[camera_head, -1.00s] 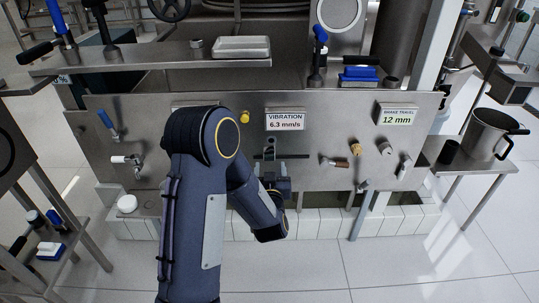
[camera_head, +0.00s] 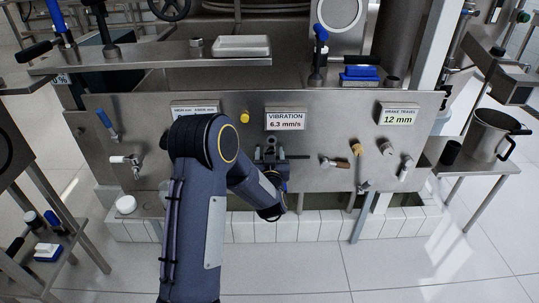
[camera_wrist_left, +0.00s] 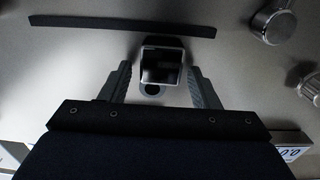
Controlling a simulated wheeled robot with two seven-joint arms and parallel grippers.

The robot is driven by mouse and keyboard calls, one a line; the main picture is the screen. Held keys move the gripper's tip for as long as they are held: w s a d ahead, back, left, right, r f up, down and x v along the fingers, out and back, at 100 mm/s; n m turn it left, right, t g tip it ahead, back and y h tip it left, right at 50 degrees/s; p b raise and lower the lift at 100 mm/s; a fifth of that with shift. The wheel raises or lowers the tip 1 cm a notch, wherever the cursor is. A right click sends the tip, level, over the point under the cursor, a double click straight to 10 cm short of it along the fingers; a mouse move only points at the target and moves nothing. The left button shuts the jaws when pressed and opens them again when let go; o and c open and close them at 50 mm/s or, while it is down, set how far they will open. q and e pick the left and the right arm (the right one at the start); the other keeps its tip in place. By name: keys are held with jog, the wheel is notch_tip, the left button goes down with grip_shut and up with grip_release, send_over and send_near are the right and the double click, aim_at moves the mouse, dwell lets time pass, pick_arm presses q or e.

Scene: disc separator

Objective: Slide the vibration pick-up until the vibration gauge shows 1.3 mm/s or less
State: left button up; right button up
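The vibration gauge (camera_head: 285,120) on the steel panel reads 6.3 mm/s. Below it a dark horizontal rail (camera_head: 298,157) runs along the panel; it also shows in the left wrist view (camera_wrist_left: 85,22). The vibration pick-up appears to be the small square block with a dark face (camera_wrist_left: 162,62) at the rail in the left wrist view. My left gripper (camera_head: 270,158) is at the rail, below the gauge. In the left wrist view its fingers (camera_wrist_left: 161,82) are open, one on each side of the block, with visible gaps. My right gripper is not in view.
A brake travel gauge (camera_head: 398,115) reads 12 mm at the right of the panel. Several knobs and handles, including a brown-tipped one (camera_head: 357,148), stick out right of the rail. A yellow button (camera_head: 244,117) sits left of the gauge. A tap (camera_head: 127,160) is farther left.

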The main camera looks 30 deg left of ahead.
pick_arm(q)
grip_shut()
jog(key=w+d, duration=0.1)
jog(key=d, duration=0.1)
jog(key=w+d, duration=0.2)
jog(key=d, duration=0.1)
jog(key=w+d, duration=0.1)
jog(key=d, duration=0.1)
jog(key=shift+w+d, duration=0.2)
jog(key=shift+w, duration=0.05)
jog(key=shift+o, duration=0.6)
grip_release()
jog(key=p, duration=0.1)
send_near(296, 147)
jog(key=s, duration=0.1)
jog(key=shift+s+d, duration=0.2)
jog(key=shift+d, duration=0.25)
